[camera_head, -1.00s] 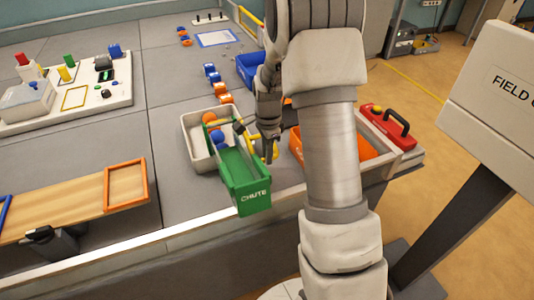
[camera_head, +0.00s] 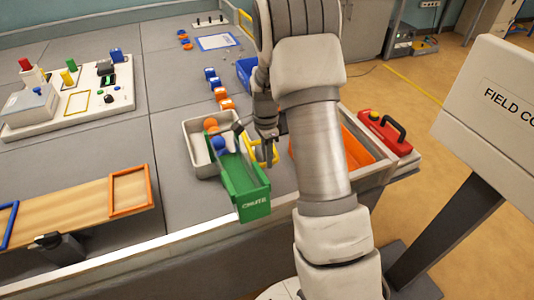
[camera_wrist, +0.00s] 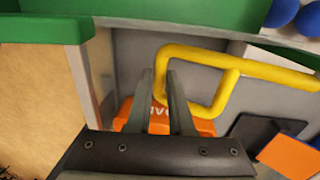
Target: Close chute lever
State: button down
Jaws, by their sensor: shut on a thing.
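The green chute (camera_head: 243,185), marked CHUTE, slopes down toward the table's front edge. Blue balls (camera_head: 221,146) and an orange ball (camera_head: 210,124) sit at its upper end. The yellow lever (camera_head: 275,150) is a bent loop on the chute's right side. In the wrist view the lever (camera_wrist: 200,55) runs across the top and bends down beside my fingers. My gripper (camera_head: 266,160) hangs beside the chute, pointing down. In the wrist view my gripper (camera_wrist: 160,80) is shut on the lever near its bent corner. The arm hides part of the area right of it.
A grey tray (camera_head: 190,140) stands behind the chute. Small blue and orange blocks (camera_head: 220,94) line up behind. A wooden ramp (camera_head: 85,205) lies at the left.

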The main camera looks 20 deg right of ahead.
notch_tip(320, 180, up, 4)
jog(key=g+p, duration=0.2)
jog(key=p, duration=0.3)
jog(key=shift+r+g, duration=0.1)
jog(key=shift+g, duration=0.3)
jog(key=w+r+g+p, duration=0.1)
jog(key=w+r+p, duration=0.4)
jog(key=r+p, duration=0.2)
jog(key=shift+w+a+r+g, duration=0.15)
jog(key=shift+w+r+g, duration=0.25)
jog(key=shift+r, duration=0.85)
jog(key=c, duration=1)
grip_release()
jog(key=shift+o, duration=1)
jog(key=shift+w+f, duration=0.15)
jog(key=shift+w, duration=0.1)
jog(key=shift+s, duration=0.1)
